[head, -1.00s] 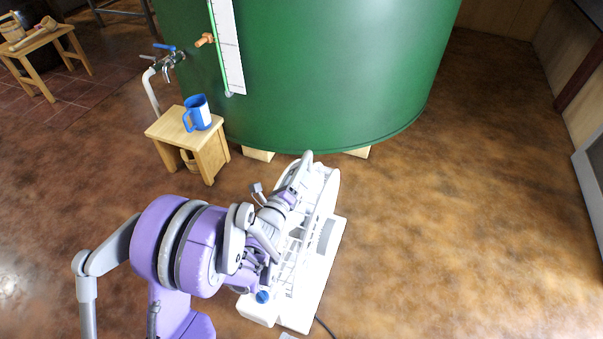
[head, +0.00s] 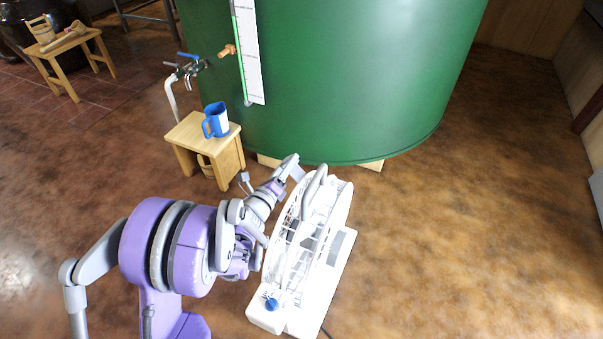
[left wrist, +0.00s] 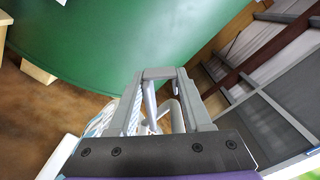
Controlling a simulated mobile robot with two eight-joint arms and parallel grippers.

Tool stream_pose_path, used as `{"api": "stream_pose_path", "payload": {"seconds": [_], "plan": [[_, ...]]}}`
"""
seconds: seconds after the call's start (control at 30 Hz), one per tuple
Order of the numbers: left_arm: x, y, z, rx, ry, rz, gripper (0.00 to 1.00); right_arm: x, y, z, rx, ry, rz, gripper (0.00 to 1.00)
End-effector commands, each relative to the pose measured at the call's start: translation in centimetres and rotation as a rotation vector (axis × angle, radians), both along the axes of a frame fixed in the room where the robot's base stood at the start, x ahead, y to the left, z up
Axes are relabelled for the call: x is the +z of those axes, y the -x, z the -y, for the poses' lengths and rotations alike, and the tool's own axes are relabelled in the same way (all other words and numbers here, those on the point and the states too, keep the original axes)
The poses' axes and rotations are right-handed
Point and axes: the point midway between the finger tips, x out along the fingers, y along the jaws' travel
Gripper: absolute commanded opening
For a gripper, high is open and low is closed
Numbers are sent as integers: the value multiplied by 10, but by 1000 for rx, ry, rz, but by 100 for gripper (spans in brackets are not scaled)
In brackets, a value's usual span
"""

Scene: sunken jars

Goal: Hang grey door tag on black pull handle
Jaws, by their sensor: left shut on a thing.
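My left gripper (head: 292,163) is above the floor, just left of the top of a white fan-like appliance. In the left wrist view its two grey fingers (left wrist: 161,75) come together at the tips. It is shut on a small grey piece that appears to be the grey door tag; its outline is hard to separate from the grey fingers. No black pull handle can be made out in either view. My right gripper is out of view.
The white appliance (head: 336,267) with a curved handle stands beside my left arm. A large green tank (head: 350,80) stands behind it. Brown floor to the right is clear.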

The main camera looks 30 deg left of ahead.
Motion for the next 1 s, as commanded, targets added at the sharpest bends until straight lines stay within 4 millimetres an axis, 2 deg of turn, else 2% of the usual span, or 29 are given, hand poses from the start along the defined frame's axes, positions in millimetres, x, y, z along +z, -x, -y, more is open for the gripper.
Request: {"api": "stream_pose_path", "payload": {"seconds": [0.03, 0.1, 0.33, 0.5, 1.0], "plan": [[9, 1, -14, 6, -2, 1, 0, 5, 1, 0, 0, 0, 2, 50], [15, 2, -27, 5, -3, 0, 0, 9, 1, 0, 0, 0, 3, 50], [31, 3, -58, 1, 0, 0, 0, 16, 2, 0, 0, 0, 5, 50], [39, 4, -65, 0, 1, 0, 0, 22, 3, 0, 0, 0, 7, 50], [69, 4, -65, 0, 0, 0, 0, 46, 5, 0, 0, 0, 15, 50]]}}
